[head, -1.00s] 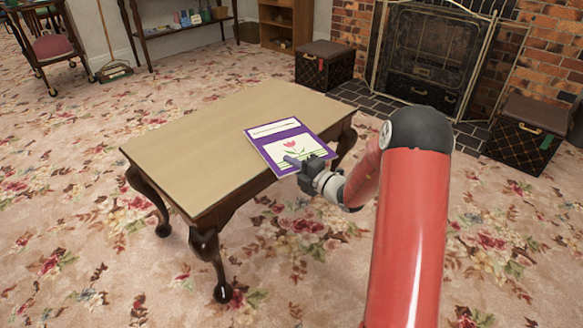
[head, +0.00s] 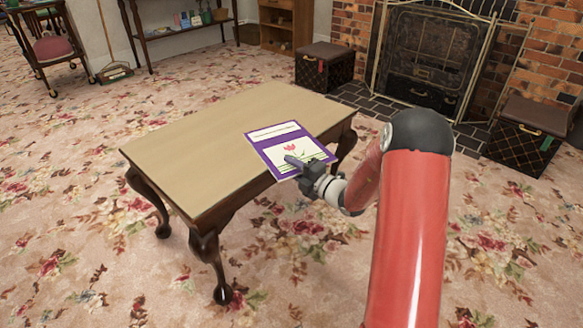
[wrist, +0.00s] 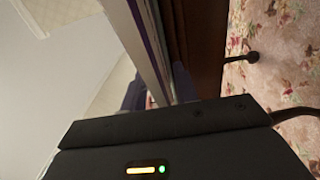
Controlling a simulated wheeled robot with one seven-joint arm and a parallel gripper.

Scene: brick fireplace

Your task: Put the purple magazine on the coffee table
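The purple magazine (head: 287,147), with a white panel and a pink tulip on its cover, is at the right end of the coffee table (head: 200,140). It overhangs the table's near right edge; I cannot tell whether it touches the top. My gripper (head: 296,166) is shut on the magazine's near edge, with one dark finger across the cover. In the wrist view, the magazine (wrist: 150,45) shows edge-on as a thin purple and white band entering the gripper (wrist: 155,100).
The tabletop left of the magazine is bare. Flowered carpet surrounds the table. Two dark boxes (head: 325,68) (head: 528,135) flank the brick fireplace (head: 425,60) at the back.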

